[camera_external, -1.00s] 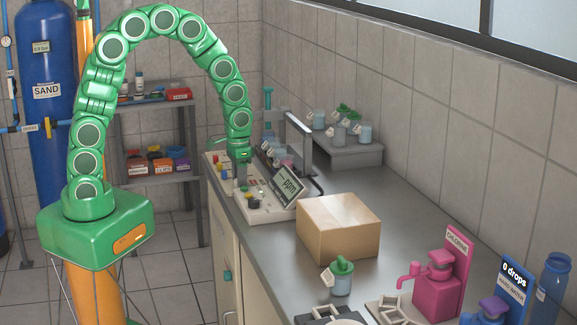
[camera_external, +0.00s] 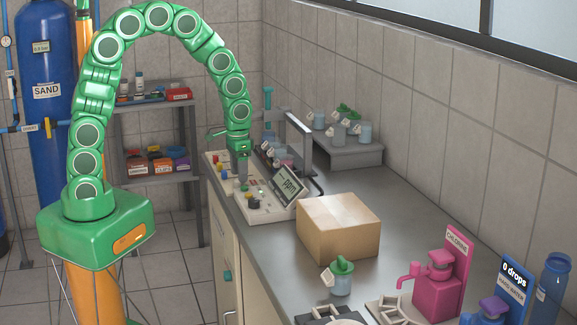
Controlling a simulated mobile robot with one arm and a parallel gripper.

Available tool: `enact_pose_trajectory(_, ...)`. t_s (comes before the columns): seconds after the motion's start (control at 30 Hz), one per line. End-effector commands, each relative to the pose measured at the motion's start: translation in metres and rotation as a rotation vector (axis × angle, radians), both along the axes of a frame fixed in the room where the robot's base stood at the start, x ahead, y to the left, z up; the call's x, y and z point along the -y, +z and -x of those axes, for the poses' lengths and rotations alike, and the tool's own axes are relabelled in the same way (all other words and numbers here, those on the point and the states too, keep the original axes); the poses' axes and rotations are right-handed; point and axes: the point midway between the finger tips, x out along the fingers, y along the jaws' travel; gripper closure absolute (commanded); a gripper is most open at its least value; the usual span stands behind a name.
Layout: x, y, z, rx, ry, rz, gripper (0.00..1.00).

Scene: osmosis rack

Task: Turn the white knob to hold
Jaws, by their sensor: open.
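A pale control panel (camera_external: 270,213) with small coloured knobs and a tilted "ppm" display (camera_external: 289,186) sits on the left end of the counter. My gripper (camera_external: 242,186) points down over the panel, close above its knobs and left of the display. The jaws are open and very small in this view. I cannot make out the white knob; it may be hidden by the gripper or blend into the pale panel. I cannot tell whether the gripper touches anything.
A cardboard box (camera_external: 338,228) stands on the counter right of the panel. A green-lidded jar (camera_external: 342,278), a pink chlorine dispenser (camera_external: 436,285) and a blue dispenser (camera_external: 490,310) are nearer. A small raised shelf (camera_external: 345,153) with jars stands against the wall.

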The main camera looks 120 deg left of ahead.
Motion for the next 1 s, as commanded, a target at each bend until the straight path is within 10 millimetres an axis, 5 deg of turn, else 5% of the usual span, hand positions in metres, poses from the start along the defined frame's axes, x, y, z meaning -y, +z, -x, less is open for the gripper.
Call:
enact_pose_trajectory(0.4, -0.001, 0.054, -0.001, 0.004, 0.000, -0.005, 0.39)
enact_pose_trajectory(1.0, 0.002, 0.057, -0.002, 0.001, -0.006, -0.002, 0.39)
